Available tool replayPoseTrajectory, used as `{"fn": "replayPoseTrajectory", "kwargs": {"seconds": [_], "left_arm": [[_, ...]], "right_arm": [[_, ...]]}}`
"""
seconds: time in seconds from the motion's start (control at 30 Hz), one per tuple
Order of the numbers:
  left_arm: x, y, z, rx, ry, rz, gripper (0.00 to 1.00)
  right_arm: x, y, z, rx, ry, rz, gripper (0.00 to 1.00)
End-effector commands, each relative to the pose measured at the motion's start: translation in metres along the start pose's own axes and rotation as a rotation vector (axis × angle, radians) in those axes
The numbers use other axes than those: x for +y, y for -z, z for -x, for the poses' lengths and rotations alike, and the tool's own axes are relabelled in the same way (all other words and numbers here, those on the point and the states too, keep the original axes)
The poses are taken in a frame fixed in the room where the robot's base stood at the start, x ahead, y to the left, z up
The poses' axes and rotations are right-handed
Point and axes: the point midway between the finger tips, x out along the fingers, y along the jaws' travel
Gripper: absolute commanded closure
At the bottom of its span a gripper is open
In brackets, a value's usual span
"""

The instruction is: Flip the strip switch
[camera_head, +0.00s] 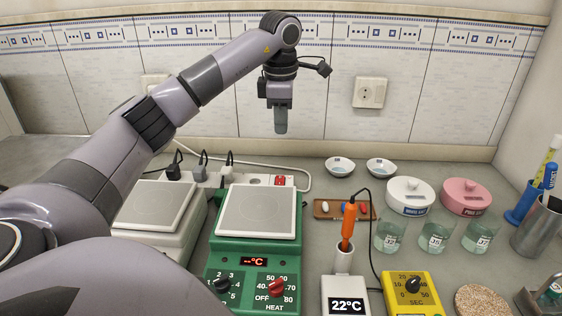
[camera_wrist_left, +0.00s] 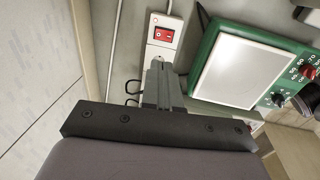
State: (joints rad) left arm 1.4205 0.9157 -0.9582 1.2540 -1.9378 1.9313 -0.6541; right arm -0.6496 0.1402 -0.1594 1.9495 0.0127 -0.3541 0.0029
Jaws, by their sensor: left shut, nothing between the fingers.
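A white power strip (camera_head: 209,179) lies along the back of the bench, with several dark plugs in its left part. Its red rocker switch (camera_head: 281,180) is at the right end. In the left wrist view the red switch (camera_wrist_left: 163,36) shows just beyond the fingertips, on the white strip (camera_wrist_left: 157,55). My left gripper (camera_head: 281,128) points straight down, shut and empty, above the back of the bench near the switch end. In the left wrist view the shut fingers (camera_wrist_left: 158,66) lie over the strip. No contact with the switch shows. My right gripper is not in view.
A green hotplate (camera_head: 254,254) stands in front of the strip, with a white-topped balance (camera_head: 156,207) to its left. An orange probe (camera_head: 349,222), two small dishes and several beakers stand to the right. A tiled wall (camera_head: 400,115) with a socket (camera_head: 369,92) closes the back.

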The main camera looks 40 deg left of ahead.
Motion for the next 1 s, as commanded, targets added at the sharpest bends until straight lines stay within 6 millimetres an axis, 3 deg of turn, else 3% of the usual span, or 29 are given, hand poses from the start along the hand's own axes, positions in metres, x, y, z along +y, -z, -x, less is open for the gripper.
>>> {"fn": "replayPoseTrajectory", "kwargs": {"seconds": [0.33, 0.47, 1.0], "left_arm": [[0.001, 0.000, 0.000, 0.001, 0.000, -0.001, 1.00], [0.001, 0.000, -0.009, 0.002, 0.002, -0.001, 1.00], [0.000, 0.000, -0.113, 0.002, 0.004, 0.000, 1.00]], "right_arm": [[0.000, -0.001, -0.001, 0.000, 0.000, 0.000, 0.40], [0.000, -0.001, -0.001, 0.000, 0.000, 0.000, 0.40], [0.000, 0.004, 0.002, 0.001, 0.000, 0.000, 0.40]]}}
